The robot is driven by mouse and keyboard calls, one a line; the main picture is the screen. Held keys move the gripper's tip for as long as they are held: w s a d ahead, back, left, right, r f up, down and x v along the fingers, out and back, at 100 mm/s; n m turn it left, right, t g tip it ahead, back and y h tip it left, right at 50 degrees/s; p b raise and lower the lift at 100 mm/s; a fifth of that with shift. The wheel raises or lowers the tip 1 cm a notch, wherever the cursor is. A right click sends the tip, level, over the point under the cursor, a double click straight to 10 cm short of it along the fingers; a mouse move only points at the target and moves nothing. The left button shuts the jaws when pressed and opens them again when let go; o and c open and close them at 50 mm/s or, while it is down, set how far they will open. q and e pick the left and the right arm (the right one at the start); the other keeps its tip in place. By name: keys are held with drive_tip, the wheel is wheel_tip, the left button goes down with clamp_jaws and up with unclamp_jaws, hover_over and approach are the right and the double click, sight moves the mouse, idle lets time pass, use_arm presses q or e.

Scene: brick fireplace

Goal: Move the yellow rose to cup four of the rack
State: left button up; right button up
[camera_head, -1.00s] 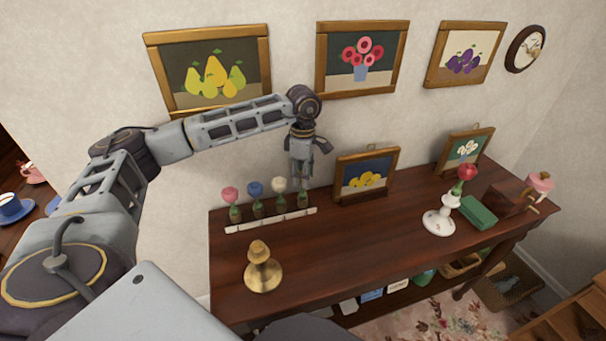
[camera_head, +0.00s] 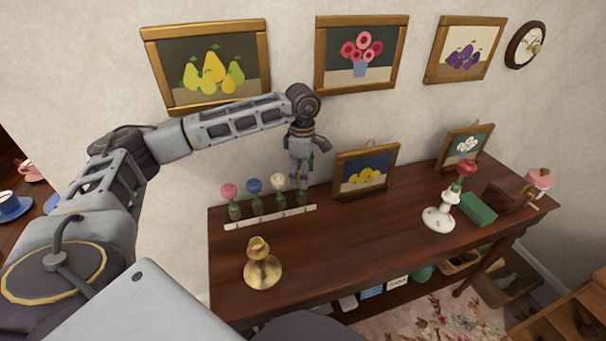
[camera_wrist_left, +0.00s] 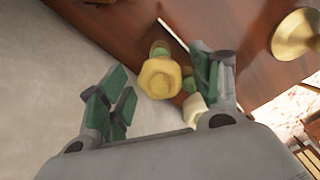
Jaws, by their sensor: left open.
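The rack (camera_head: 270,218) is a white strip at the back left of the dark table, with a row of small dark cups. Pink (camera_head: 229,190), blue (camera_head: 254,186) and white (camera_head: 278,182) roses stand in its first three cups from the left. My left gripper (camera_head: 301,186) points down over the fourth, rightmost cup (camera_head: 303,198). In the left wrist view the yellow rose (camera_wrist_left: 160,78) is seen from above between the spread green-padded fingers, with gaps beside it. Its stem is mostly hidden, so its seating is hard to see. My right gripper is not in view.
A brass candlestick (camera_head: 262,267) stands in front of the rack. A leaning lemon picture (camera_head: 365,172) is close right of my left gripper. The middle of the table is clear.

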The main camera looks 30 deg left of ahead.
use_arm(q)
drive_tip(key=shift+r, duration=0.15)
drive_tip(key=shift+r+p, duration=3.3)
drive_tip(key=shift+r, duration=1.55)
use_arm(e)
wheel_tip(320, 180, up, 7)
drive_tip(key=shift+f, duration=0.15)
